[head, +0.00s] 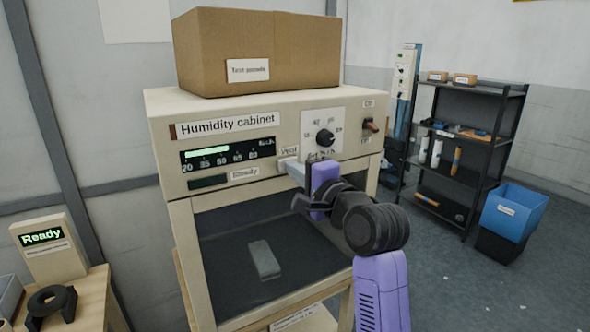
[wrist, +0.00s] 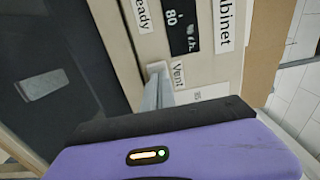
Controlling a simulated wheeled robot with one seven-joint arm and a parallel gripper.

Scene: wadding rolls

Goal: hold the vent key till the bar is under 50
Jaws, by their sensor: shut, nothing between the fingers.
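The humidity cabinet (head: 160,110) has a dark display (head: 262,147) with a green bar (head: 208,152). The bar starts at the 20 mark and ends a little past 50, short of 65. The pale vent key (head: 284,161) sits under its "Vent" label, right of the display; it also shows in the wrist view (wrist: 156,67). My gripper (head: 293,172) is shut and empty, its grey fingertips (wrist: 154,88) at the key and seemingly touching it. The fingers partly hide the key, so I cannot tell how far it is pressed.
A knob (head: 325,138) and a switch (head: 371,125) are right of the key. A cardboard box (head: 300,50) sits on top. The cabinet's "Ready" window (head: 207,182) is dark; a separate box (head: 48,250) at left shows green "Ready". A shelf (head: 470,130) stands at right.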

